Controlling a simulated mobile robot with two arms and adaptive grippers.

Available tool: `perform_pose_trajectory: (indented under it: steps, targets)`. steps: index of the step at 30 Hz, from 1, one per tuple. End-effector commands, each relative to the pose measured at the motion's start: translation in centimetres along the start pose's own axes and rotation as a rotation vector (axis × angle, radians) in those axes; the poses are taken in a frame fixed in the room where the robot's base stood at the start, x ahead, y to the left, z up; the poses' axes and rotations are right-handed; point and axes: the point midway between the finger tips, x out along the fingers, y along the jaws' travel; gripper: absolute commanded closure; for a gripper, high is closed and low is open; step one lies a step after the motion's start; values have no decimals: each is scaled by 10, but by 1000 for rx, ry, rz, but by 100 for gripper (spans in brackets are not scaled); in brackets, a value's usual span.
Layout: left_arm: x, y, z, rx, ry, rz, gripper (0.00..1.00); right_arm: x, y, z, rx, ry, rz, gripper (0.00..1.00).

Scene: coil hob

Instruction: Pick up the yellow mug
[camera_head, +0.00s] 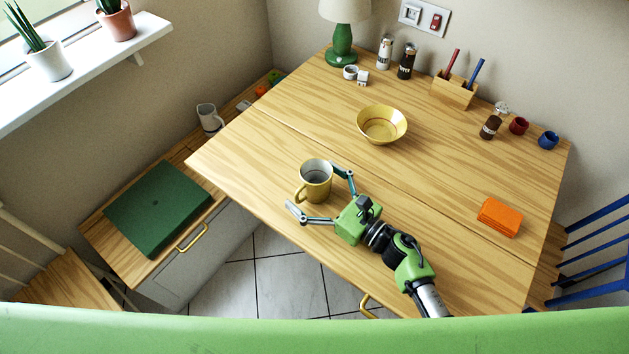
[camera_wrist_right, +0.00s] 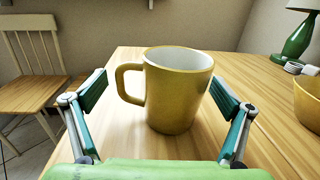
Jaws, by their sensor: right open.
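The yellow mug (camera_head: 317,187) stands upright on the wooden table, near its front left edge, with a pale inside. Its handle points toward the lower left in the head view. My right gripper (camera_head: 317,195) is open, with one finger on each side of the mug. In the right wrist view the mug (camera_wrist_right: 178,92) stands between the two open fingers of the gripper (camera_wrist_right: 160,92), with a gap on both sides. Its handle is on the left there, close to the left finger. My left gripper is in neither view.
A yellow bowl (camera_head: 382,127) stands behind the mug on the table (camera_head: 300,120). Orange napkins or cloths (camera_head: 499,217) lie to the right. A green lamp (camera_head: 341,45), shakers, a pen holder (camera_head: 454,91) and small cups line the back. The table between mug and bowl is clear.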

Motion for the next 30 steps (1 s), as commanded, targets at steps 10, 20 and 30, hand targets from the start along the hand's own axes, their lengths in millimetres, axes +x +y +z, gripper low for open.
perform_pose_trajectory:
  steps: [10,20,30]
  targets:
    - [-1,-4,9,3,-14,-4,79,4,0,-1,0,1,0,18]
    - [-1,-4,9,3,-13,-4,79,4,0,1,-1,-1,0,53]
    - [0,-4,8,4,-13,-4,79,4,0,16,-5,-2,1,53]
